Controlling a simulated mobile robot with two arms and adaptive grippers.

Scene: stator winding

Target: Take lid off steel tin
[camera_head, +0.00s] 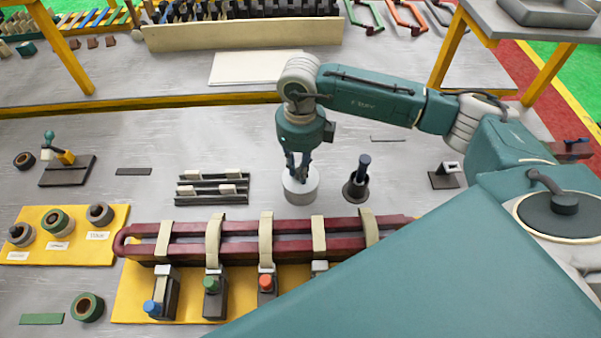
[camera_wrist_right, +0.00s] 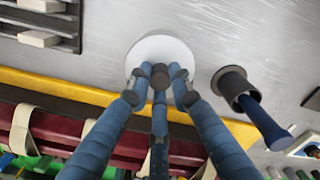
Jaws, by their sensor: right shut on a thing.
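The steel tin (camera_head: 300,191) is a pale round can standing upright on the grey table in the middle of the head view. Its light round lid (camera_wrist_right: 160,50) shows from above in the right wrist view, with a dark knob (camera_wrist_right: 160,77) at its middle. My right gripper (camera_head: 298,172) reaches down from above, and its blue fingers are shut around the knob in the wrist view (camera_wrist_right: 160,80). The lid appears to sit on the tin; the seam between them is too small to tell. My left gripper is not in view.
A dark cup with a blue-handled tool (camera_head: 356,188) stands just right of the tin. A black rack with white blocks (camera_head: 212,188) is to the left. A dark red coil with cream bands (camera_head: 180,238) lies in front. Bare table lies behind the tin.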

